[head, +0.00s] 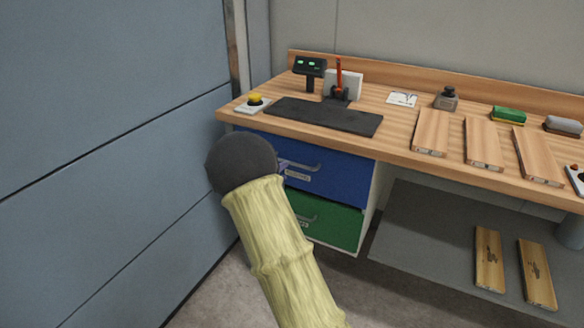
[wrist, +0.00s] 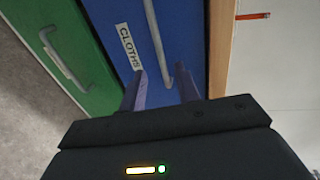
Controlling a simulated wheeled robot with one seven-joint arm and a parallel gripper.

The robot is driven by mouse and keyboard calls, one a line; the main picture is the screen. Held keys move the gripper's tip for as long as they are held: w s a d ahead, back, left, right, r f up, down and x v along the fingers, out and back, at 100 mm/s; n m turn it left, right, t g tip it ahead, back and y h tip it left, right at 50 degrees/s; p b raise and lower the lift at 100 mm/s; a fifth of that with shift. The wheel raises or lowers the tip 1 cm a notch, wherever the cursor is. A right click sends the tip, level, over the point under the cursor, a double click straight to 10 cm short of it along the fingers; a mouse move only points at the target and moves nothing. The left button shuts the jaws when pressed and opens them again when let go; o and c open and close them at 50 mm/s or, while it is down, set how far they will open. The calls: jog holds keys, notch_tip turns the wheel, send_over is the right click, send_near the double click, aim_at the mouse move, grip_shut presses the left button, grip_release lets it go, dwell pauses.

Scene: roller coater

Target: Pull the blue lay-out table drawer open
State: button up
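The blue drawer (head: 340,180) sits under the left part of the wooden lay-out table (head: 395,140). Its front looks flush with the cabinet. It also fills the middle of the wrist view (wrist: 186,30), with its grey bar handle (wrist: 155,35) and a white label (wrist: 130,47) reading "CLOTHS". My gripper (wrist: 160,77) is open, with one fingertip on each side of the handle's near end. I see a gap on both sides of the handle; whether the fingers reach its depth I cannot tell. In the head view my arm hides most of the gripper and the drawer's left part.
A green drawer (head: 325,218) with its own handle lies directly below the blue one. A blue-grey wall panel (head: 120,150) stands close on the left. A grey lower shelf (head: 420,230) holds two wooden boards on the right. Floor is visible in front of the drawers.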

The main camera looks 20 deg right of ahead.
jog(key=x, duration=0.7)
jog(key=shift+d, duration=0.15)
jog(key=shift+w, duration=0.1)
grip_shut()
